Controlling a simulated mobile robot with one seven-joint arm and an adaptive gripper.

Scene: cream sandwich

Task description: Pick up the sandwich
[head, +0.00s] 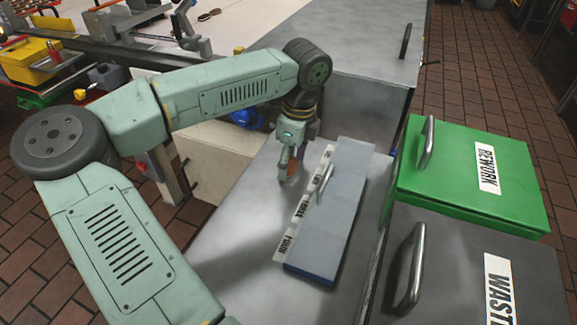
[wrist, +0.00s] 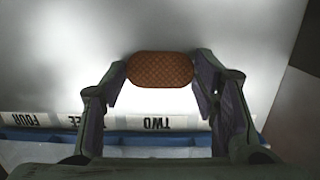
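The sandwich (wrist: 160,69) is a brown oval with a waffle-like pattern. It lies on the grey metal counter (wrist: 60,60) in the wrist view. My gripper (wrist: 161,78) is open, with one finger at each side of the sandwich near its ends. I cannot tell whether the fingers touch it. In the head view my gripper (head: 289,170) points down at the counter, and a small orange-brown bit of the sandwich (head: 292,170) shows at its fingers.
A long grey-lidded, blue-based box (head: 345,190) with a handle and numbered labels stands just right of my gripper. A green REWORK bin (head: 455,195) and a grey WASTE bin (head: 450,280) are farther right. The counter's near part is clear.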

